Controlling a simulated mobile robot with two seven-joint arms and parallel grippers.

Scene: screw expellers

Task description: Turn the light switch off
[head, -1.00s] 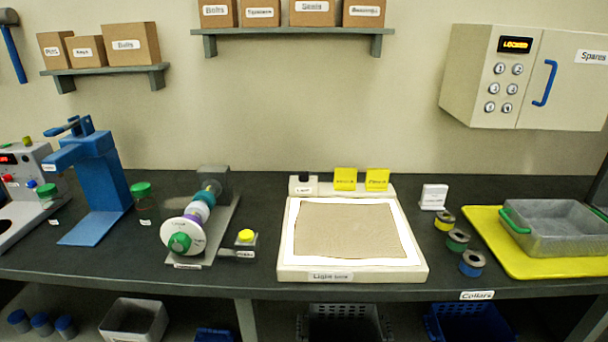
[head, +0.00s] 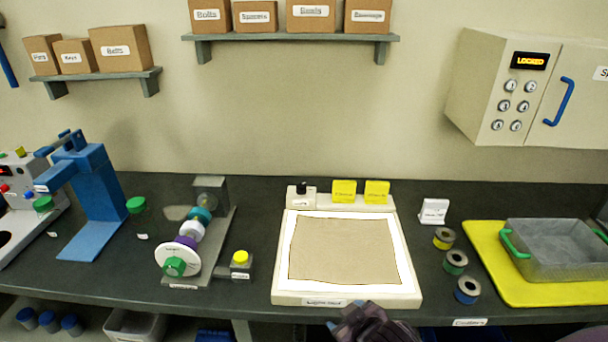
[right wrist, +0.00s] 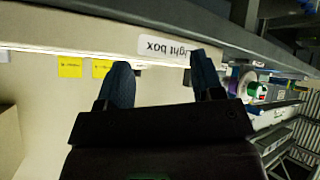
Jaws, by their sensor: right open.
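The light box (head: 288,298) stands in the middle of the bench, its panel glowing white around a brown sheet (head: 345,250). A small black switch (head: 302,187) sits on a labelled block at the box's back left corner. My right gripper (head: 358,315) shows at the bottom of the head view, in front of the box's front edge and far from the switch. In the right wrist view my right gripper (right wrist: 161,75) is open and empty, with the upside-down front label (right wrist: 165,47) of the light box beyond its fingers. My left gripper is not in view.
Two yellow notes (head: 344,191) stand behind the panel. A screw device (head: 178,257) and a yellow button (head: 240,258) are left of the box. Several collars (head: 455,262) and a grey tray (head: 560,262) on a yellow mat (head: 485,235) are to the right.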

